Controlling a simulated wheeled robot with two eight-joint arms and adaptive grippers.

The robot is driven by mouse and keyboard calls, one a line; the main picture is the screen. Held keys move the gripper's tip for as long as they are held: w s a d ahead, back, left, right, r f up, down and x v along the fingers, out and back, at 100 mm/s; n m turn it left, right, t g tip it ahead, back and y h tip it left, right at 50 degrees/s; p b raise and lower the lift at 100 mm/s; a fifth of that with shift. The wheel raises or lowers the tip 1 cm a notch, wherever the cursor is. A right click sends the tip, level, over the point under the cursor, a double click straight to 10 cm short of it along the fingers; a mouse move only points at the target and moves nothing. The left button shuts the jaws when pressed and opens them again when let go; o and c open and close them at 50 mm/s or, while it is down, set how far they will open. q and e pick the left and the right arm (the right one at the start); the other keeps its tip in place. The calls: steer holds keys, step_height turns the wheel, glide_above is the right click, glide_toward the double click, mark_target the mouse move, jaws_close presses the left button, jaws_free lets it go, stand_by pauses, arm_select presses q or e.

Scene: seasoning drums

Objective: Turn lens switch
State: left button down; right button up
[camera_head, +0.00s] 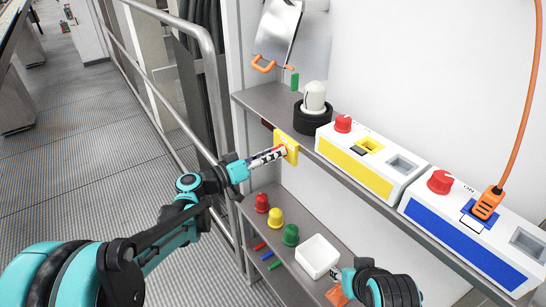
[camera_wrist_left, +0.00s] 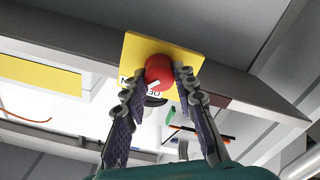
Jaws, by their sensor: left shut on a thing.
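A yellow switch plate (camera_head: 291,139) is at the front edge of the upper shelf. It also shows in the left wrist view (camera_wrist_left: 136,45), with a round red knob (camera_wrist_left: 159,70) and partly covered lettering. My left gripper (camera_head: 279,153) reaches the plate from the left. In the left wrist view its fingers (camera_wrist_left: 161,78) are shut on the red knob, one on each side. The knob is hidden in the head view. My right gripper (camera_head: 342,276) is low at the bottom, by the white bin; its fingers are too unclear to read.
White boxes with yellow (camera_head: 352,168) and blue (camera_head: 455,246) fronts stand on the upper shelf, each with a red knob. An orange plug (camera_head: 487,204) sits in the blue-fronted box. Coloured caps and a white bin (camera_head: 317,255) are on the lower shelf. A metal railing (camera_head: 178,118) stands left.

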arm_select(q)
steer(key=shift+a+n+b, duration=0.1)
steer(key=shift+n+b, duration=1.35)
steer(key=shift+n, duration=2.65)
steer(key=c, duration=1.2)
jaws_free()
steer(key=shift+w, duration=0.1)
steer(key=v, duration=1.2)
steer(key=shift+f, duration=0.1)
